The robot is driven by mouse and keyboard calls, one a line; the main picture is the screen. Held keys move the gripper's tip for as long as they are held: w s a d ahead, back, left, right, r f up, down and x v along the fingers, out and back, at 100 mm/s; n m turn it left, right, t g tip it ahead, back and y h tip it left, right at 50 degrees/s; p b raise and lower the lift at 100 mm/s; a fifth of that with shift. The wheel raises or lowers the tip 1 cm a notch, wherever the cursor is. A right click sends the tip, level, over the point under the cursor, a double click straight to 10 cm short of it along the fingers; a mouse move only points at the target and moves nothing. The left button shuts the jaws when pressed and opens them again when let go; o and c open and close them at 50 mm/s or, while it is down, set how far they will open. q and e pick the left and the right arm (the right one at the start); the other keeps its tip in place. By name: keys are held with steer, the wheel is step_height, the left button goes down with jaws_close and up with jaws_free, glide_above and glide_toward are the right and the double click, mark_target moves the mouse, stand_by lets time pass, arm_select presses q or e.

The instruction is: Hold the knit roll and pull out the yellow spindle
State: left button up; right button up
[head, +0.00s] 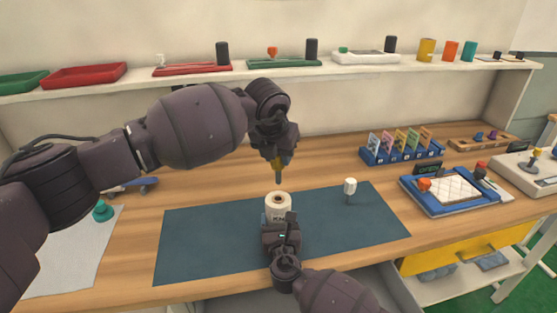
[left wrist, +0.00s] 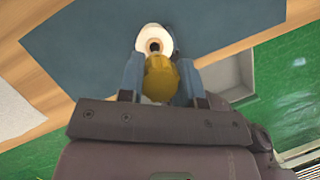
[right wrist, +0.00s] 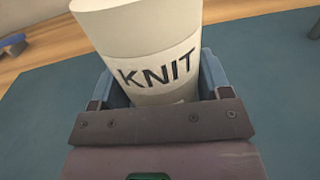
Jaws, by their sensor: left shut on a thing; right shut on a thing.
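The knit roll (head: 278,204) is a cream cylinder with an open hole in its top, standing on the dark blue mat (head: 205,250). Its KNIT label shows in the right wrist view (right wrist: 160,70). My right gripper (head: 281,222) is shut around the roll from the near side. My left gripper (head: 281,155) is above the roll and shut on the yellow spindle (left wrist: 160,78). The spindle's thin shaft (head: 278,175) points down, and its tip appears just above the roll's hole, apart from it. The fingers hide part of the spindle.
A white-topped peg (head: 350,187) stands on the mat to the right. A blue tray with a quilted white pad (head: 453,190) and a blue rack of cards (head: 400,150) are farther right. A green knob (head: 103,211) is at left. A shelf with trays runs behind.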

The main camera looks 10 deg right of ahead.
stand_by(0.3)
steer(key=o, duration=1.2)
steer(key=shift+s, duration=0.1)
